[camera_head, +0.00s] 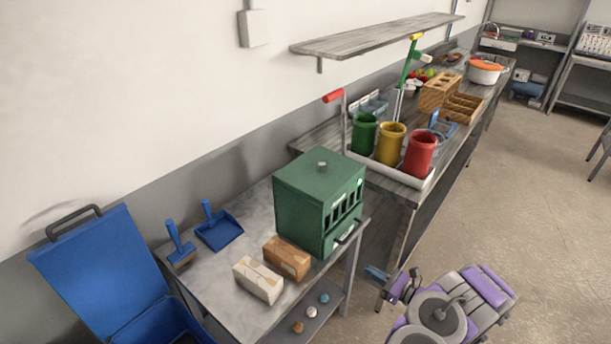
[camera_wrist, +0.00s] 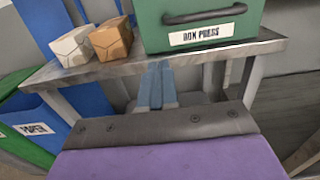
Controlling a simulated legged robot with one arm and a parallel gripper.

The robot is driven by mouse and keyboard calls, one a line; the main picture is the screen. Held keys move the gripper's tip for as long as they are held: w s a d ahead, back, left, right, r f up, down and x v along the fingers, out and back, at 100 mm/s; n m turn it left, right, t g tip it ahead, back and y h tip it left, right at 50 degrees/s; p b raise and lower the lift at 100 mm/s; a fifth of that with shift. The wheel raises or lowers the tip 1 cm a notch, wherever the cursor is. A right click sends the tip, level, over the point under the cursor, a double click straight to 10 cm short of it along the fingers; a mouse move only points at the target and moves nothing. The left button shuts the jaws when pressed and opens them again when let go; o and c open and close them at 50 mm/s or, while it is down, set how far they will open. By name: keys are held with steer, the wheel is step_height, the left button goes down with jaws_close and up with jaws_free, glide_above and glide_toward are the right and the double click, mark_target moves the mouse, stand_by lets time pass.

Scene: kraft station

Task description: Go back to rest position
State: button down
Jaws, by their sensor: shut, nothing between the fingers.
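My gripper (camera_head: 377,273) has blue fingers and is at the lower right in the head view, in front of the press table and right of its leg. The fingers also show in the wrist view (camera_wrist: 156,84), pointing forward at the table's front edge, close together with nothing between them. The purple and grey parts of my arm are folded behind it. The green box press (camera_head: 318,200) stands on the table; its front handle and label face me in the wrist view (camera_wrist: 210,20).
A white box (camera_head: 258,280) and a brown box (camera_head: 287,257) sit left of the press on the grey table (camera_head: 215,285). A blue dustpan (camera_head: 219,230) and brush (camera_head: 180,245) lie behind them. A blue bin (camera_head: 100,270) stands left. The floor (camera_head: 540,200) at right is clear.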

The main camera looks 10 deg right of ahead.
steer(key=s+a+r+n+g+y, duration=0.1)
steer(key=a+r+n+g+y, duration=0.75)
steer(key=a+r, duration=1.2)
steer(key=s+a+r+n+g+h, duration=0.4)
steer(key=s+a+n+g, duration=0.2)
steer(key=n, duration=0.2)
steer(key=s+a+r+n+g+h, duration=0.2)
steer(key=s+a+n+h, duration=0.15)
steer(key=s, duration=0.45)
steer(key=s+a+r+n+g+h, duration=0.2)
steer(key=s+r+n+h, duration=0.15)
steer(key=s, duration=0.45)
steer(key=s+d+n+t+h, duration=0.2)
steer(key=s+d+n+h, duration=0.3)
steer(key=s+d+h, duration=0.3)
steer(key=s+d, duration=0.3)
steer(key=s, duration=0.3)
steer(key=shift+d, duration=0.35)
steer(key=shift+s+f+t+h, duration=0.1)
steer(key=shift+t+h, duration=0.15)
